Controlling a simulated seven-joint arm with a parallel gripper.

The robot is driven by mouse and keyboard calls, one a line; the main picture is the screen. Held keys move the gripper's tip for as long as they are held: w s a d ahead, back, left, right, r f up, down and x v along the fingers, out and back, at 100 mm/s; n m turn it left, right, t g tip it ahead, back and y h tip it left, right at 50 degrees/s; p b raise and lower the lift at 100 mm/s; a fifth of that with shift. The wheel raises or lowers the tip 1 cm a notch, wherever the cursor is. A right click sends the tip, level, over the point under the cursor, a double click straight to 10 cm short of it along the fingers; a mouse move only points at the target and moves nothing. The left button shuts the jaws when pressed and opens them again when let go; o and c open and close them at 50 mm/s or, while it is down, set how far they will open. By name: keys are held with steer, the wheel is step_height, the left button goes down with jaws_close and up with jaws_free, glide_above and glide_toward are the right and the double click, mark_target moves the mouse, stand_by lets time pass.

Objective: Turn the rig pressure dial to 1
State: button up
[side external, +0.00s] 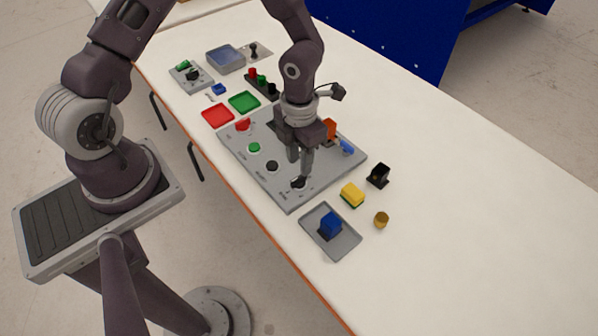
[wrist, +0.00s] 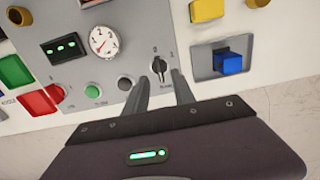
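The pressure dial (wrist: 159,67) is a small black knob on the grey rig panel (wrist: 130,18). The marks 2 and 1 are printed above it in the wrist view; I cannot tell exactly which mark it points at. In the side view the dial (side external: 299,184) sits near the panel's front corner. My gripper (wrist: 161,80) is open, its two fingers apart with the dial between and just beyond the tips. In the side view my gripper (side external: 301,172) points down over the dial. Whether a finger touches the knob is not clear.
The panel also carries a round gauge (wrist: 103,42), a display (wrist: 68,46), a green button (wrist: 92,90), a black button (wrist: 125,83) and a red button (side external: 243,125). A grey tray with a blue block (side external: 330,225) and a yellow block (side external: 352,195) lie nearby. The right of the table is clear.

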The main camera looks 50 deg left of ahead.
mark_target(299, 177)
step_height(299, 177, down, 5)
steer(key=shift+f, duration=0.2)
steer(key=shift+c, duration=0.2)
jaws_close()
